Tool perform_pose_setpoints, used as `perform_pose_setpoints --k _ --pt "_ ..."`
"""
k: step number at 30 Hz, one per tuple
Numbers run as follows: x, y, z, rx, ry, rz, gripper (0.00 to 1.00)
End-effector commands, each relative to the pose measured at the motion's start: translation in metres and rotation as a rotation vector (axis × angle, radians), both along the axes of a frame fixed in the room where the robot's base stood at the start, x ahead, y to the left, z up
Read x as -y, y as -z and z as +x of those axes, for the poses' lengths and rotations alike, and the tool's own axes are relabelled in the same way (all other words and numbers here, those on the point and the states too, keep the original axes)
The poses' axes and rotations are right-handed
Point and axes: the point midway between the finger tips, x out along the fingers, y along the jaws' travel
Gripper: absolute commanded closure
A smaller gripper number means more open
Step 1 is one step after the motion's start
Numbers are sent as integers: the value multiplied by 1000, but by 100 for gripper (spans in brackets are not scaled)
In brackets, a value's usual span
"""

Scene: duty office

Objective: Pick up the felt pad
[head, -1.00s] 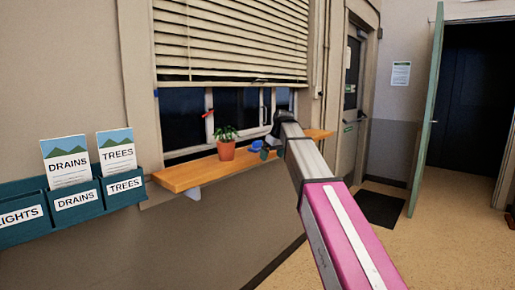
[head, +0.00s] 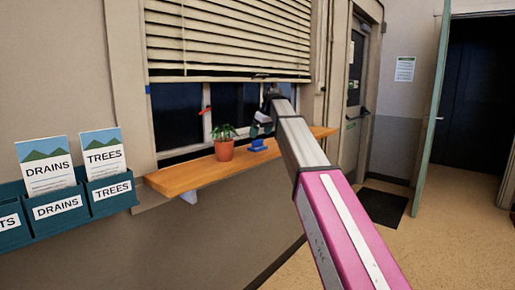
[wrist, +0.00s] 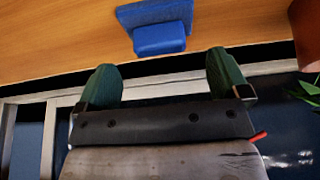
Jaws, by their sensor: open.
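The blue felt pad (head: 258,145) lies on the wooden window sill, just right of the plant pot. In the wrist view the blue pad (wrist: 160,38) shows as a wider flat part with a smaller block against it. My gripper (head: 261,130) is above the pad in the head view, apart from it. In the wrist view its two green fingers (wrist: 165,80) are spread wide with nothing between them, and the pad lies beyond their tips.
A potted plant (head: 224,145) stands on the sill (head: 190,178) left of the pad; its pot (wrist: 308,35) also shows in the wrist view. The blind (head: 235,40) hangs above. A leaflet rack (head: 60,208) is on the wall at left.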

Motion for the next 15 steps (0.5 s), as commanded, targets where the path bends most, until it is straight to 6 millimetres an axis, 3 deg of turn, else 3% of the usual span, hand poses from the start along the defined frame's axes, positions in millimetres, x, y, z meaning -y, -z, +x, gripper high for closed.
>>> perform_pose_setpoints --k 15 --pt "-16 47 14 0 1 0 6"
